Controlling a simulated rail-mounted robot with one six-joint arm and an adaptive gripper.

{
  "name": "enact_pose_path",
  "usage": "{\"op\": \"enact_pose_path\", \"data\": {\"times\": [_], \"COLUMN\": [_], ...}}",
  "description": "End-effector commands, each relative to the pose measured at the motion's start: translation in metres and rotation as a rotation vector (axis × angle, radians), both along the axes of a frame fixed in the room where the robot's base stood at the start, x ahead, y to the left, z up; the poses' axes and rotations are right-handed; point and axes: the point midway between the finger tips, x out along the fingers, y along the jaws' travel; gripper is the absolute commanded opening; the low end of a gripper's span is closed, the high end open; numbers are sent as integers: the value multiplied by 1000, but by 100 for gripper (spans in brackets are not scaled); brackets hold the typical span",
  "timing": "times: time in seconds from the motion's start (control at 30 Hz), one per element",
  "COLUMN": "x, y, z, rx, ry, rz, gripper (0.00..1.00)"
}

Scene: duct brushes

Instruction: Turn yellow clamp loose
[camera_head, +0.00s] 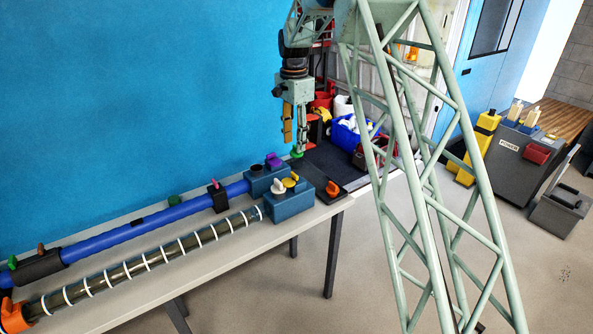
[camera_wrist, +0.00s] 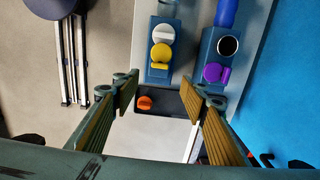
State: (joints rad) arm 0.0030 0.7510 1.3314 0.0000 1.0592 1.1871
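The yellow clamp (camera_head: 290,182) sits on top of a blue-grey block (camera_head: 292,204) at the right end of the table. In the wrist view the yellow clamp (camera_wrist: 161,54) is a round knob with a raised handle, just below the white clamp (camera_wrist: 162,34) on the same block. My gripper (camera_head: 296,142) hangs above and behind the blocks, pointing down. In the wrist view my gripper (camera_wrist: 167,95) is open and empty, its fingers wide apart. The yellow clamp lies beyond the fingertips, towards the picture's top, and nothing touches it.
A purple clamp (camera_wrist: 213,72) stands on the neighbouring block. An orange knob (camera_head: 332,188) is near the table's right end. A blue pipe (camera_head: 130,231) and a ringed clear tube (camera_head: 150,260) run along the table (camera_head: 215,268). A blue wall (camera_head: 130,90) rises behind.

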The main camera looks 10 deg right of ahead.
Motion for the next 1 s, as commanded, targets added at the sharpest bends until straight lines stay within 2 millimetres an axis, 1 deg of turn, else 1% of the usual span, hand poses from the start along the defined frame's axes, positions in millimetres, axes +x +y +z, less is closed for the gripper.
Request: {"op": "enact_pose_path", "data": {"times": [0.37, 0.57, 0.77, 1.0], "x": [0, -1, 0, -1], "y": [0, 0, 0, 0], "z": [-1, -8, -24, -55], "rx": [0, 0, 0, 0], "ry": [0, 2, 1, 3], "rz": [0, 0, 0, 0], "gripper": [40, 40, 40, 40]}}
